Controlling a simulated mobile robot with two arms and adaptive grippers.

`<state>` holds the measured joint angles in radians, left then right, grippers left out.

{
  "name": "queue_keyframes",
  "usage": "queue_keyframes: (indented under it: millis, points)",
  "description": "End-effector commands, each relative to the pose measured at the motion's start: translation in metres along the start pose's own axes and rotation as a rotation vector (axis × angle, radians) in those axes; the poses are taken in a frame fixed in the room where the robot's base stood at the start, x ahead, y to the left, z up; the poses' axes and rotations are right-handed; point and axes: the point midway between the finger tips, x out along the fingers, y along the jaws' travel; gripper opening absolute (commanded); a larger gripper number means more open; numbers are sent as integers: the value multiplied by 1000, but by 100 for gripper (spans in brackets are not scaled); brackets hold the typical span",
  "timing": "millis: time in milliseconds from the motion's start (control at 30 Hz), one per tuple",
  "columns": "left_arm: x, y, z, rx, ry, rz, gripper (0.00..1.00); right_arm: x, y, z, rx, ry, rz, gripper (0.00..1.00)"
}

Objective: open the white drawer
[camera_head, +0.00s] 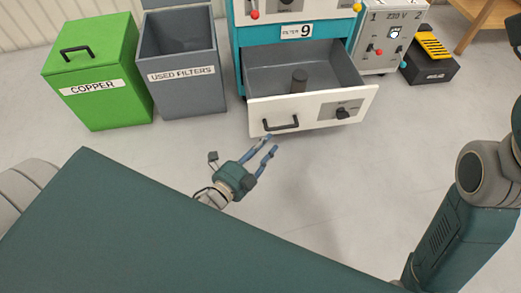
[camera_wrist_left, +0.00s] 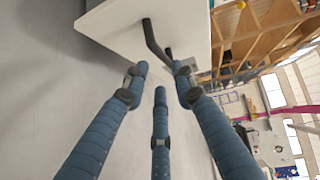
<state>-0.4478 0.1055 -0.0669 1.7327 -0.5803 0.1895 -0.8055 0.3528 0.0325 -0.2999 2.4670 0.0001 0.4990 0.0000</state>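The white drawer (camera_head: 310,108) stands pulled out from the teal cabinet in the head view. In the left wrist view the handle (camera_wrist_left: 155,40) and the white front (camera_wrist_left: 108,24) lie beyond the fingertips (camera_wrist_left: 158,76), with nothing between the fingers. My right gripper is out of view.
A green COPPER bin (camera_head: 95,75) and a grey USED FILTERS bin (camera_head: 182,70) stand left of the cabinet. A 230 V box (camera_head: 385,40) and a black-yellow case (camera_head: 432,62) stand to its right. The floor before the drawer is clear.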

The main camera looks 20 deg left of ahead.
Motion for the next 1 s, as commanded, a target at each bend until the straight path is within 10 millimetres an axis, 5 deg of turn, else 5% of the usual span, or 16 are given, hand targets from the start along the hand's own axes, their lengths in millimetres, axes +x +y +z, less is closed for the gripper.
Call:
queue_keyframes:
  millis: [233, 833, 933, 1000]
  points:
    - [-26, 0, 0, 0, 0, -1, 26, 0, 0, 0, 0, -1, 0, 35]
    - [-28, -2, -1, -3, 2, -5, 26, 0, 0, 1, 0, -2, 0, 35]
    - [-25, -22, -10, -34, 22, -39, 26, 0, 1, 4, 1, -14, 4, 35]
    - [-23, -51, -22, -87, 54, -91, 26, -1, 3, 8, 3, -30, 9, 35]
